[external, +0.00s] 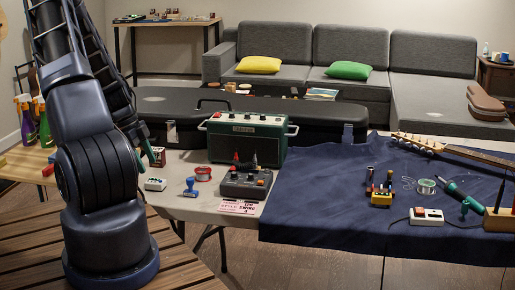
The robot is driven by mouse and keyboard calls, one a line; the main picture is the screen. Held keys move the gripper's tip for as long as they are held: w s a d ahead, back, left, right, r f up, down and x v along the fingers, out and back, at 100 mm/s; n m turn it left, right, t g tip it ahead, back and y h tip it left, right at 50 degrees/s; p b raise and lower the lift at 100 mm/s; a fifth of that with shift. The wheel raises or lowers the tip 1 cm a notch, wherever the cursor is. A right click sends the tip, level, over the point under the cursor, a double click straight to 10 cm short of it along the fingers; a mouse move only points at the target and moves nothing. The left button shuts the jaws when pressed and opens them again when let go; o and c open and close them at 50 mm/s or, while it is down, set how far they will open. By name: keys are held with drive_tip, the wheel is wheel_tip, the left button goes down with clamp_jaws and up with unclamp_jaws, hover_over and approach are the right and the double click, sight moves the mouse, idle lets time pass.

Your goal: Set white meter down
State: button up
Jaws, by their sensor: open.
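A small white meter-like box (155,184) with a dark top patch sits on the light table near its left end, just right of my arm. Another white box with a red part (427,216) lies on the dark blue cloth at the right; I cannot tell for sure which one is the white meter. My arm rises at the left, and its far links come down behind it to my gripper (147,152), above and slightly behind the left white box. The gripper is open, apart from that box, and partly hidden by the arm.
A blue stamp (191,187), a red spool (203,174), a grey pedal (246,183) and a green amplifier (247,138) stand right of the left box. A black guitar case (300,105) lies behind. The blue cloth (310,200) has clear room at its left.

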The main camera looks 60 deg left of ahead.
drive_tip(key=v, duration=0.6)
drive_tip(key=w+d+r+n+g+y, duration=0.1)
drive_tip(key=w+d+r+n+y, duration=0.1)
drive_tip(key=w+d+r, duration=0.7)
drive_tip(key=w+d+r+n+g+y, duration=0.2)
drive_tip(key=w+d+r, duration=0.1)
drive_tip(key=d+r, duration=1.15)
drive_tip(key=s+d+r+n+t, duration=0.1)
drive_tip(key=s+d+r, duration=0.2)
drive_tip(key=d, duration=0.5)
drive_tip(key=s+d+r+n+t, duration=0.2)
drive_tip(key=s+d, duration=0.3)
drive_tip(key=d, duration=0.4)
drive_tip(key=s+d+r+n+t, duration=0.1)
drive_tip(key=s+d+r, duration=0.3)
drive_tip(key=d, duration=0.5)
drive_tip(key=shift+s+r+n+h, duration=0.25)
drive_tip(key=shift+s+n+h, duration=0.15)
drive_tip(key=shift+n, duration=0.1)
